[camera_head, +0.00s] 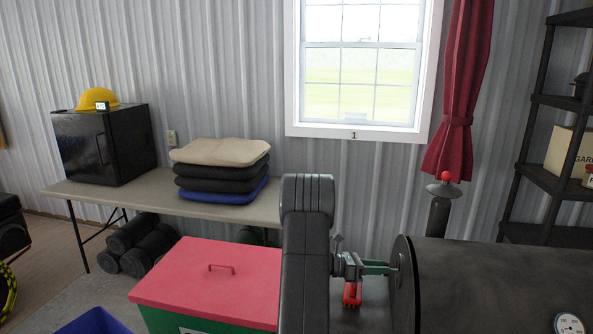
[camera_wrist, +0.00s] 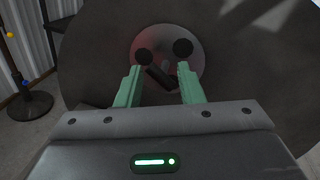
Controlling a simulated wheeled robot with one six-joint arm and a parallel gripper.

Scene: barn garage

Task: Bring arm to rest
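My gripper (camera_wrist: 160,76) has two green fingers set apart. In the head view my gripper (camera_head: 388,268) points right at the flat round end of a dark barrel-shaped body (camera_head: 480,285). In the wrist view this round end (camera_wrist: 235,70) fills most of the picture. On it is a round grey plate (camera_wrist: 167,50) with dark round spots. A short dark bar (camera_wrist: 160,78) shows between the fingers, with what looks like space on both sides. Whether the fingertips touch the plate is not clear. My arm stands upright in the middle of the head view, bent toward the barrel.
A red-lidded green box (camera_head: 205,283) stands low to the left of my arm. Behind it, a table (camera_head: 110,199) holds stacked cushions (camera_head: 220,152) and a black cabinet (camera_head: 128,145) with a yellow helmet on top. A shelf rack (camera_head: 545,175) stands at the right.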

